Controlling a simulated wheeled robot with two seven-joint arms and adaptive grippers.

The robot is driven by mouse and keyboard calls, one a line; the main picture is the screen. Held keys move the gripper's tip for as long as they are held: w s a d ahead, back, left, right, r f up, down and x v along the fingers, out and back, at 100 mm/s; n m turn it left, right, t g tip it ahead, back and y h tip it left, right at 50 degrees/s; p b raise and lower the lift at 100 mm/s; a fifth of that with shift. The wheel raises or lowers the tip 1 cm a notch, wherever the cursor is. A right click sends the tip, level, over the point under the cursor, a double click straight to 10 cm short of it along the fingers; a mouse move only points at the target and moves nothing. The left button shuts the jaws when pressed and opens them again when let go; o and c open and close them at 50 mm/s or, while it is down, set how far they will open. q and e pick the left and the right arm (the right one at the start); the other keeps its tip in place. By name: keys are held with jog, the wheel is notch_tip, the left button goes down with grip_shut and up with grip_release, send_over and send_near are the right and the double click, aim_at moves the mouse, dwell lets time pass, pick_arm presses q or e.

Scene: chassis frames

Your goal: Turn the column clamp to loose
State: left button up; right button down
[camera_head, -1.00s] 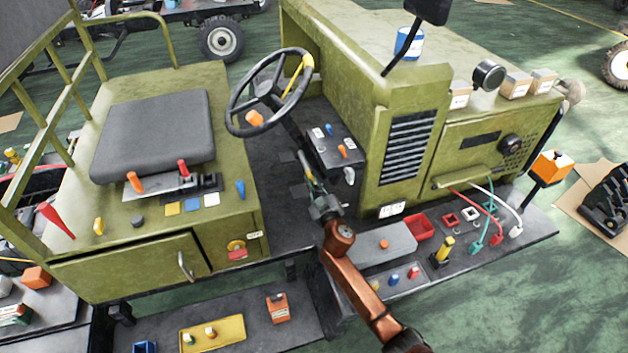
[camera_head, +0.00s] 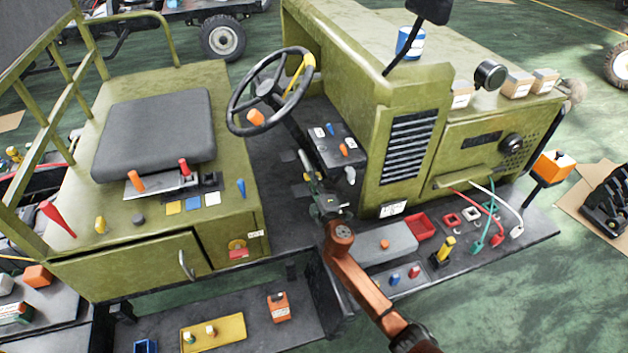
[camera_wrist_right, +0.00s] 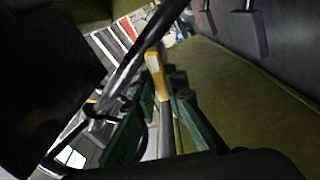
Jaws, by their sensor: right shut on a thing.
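The steering column (camera_head: 290,124) runs down from the steering wheel (camera_head: 234,108) to the floor of the green vehicle. My right gripper (camera_head: 313,182) is low beside the column, under the small dark control console. In the right wrist view its green fingers (camera_wrist_right: 163,108) stand on both sides of a pale grey lever stem (camera_wrist_right: 166,135), which I take to be the column clamp's. A yellow grip (camera_wrist_right: 155,75) lines up with the stem's far end. The fingers hide the clamp body, and its setting cannot be read. My left gripper is not in view.
The dark console (camera_head: 335,145) with small levers is close above my right gripper. The seat (camera_head: 155,130) is at left. A grey box (camera_head: 385,243) and a red tray (camera_head: 420,227) lie on the side step, near my right arm.

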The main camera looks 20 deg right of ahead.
jog(key=shift+f+n, duration=0.1)
jog(key=shift+n, duration=1)
jog(key=c, duration=2)
grip_release()
jog(key=shift+o, duration=0.2)
jog(key=s, duration=1.2)
jog(key=shift+d, duration=0.2)
